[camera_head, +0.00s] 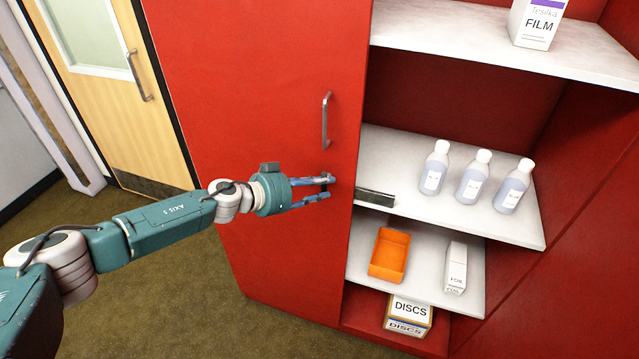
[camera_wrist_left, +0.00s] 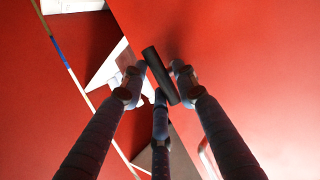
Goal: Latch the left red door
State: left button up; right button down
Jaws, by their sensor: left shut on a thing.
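The left red door (camera_head: 260,80) is a tall red panel covering the left half of the cabinet. It looks closed or nearly so; I cannot tell whether it is fully flush. A silver bar handle (camera_head: 326,120) is on it near its right edge. My left gripper (camera_head: 328,187) is just below that handle, its fingers shut on a small dark latch (camera_wrist_left: 160,75) on the door. In the head view the fingers mostly hide the latch. A dark grey bar (camera_head: 376,197) shows past the door's edge at the middle shelf. My right gripper is not in view.
The cabinet's right half is open. Its shelves hold a film box (camera_head: 537,24), several bottles (camera_head: 473,178), an orange bin (camera_head: 389,255), a foil box (camera_head: 456,268) and a discs box (camera_head: 408,315). A wooden door (camera_head: 125,90) stands behind left. The brown floor (camera_head: 190,285) before the cabinet is clear.

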pick_arm(q)
jog(key=shift+w, duration=0.1)
dwell(0.3)
jog(key=shift+r, duration=0.1)
jog(key=o, duration=0.9)
jog(key=v, duration=1.2)
jog(key=shift+d, duration=0.1)
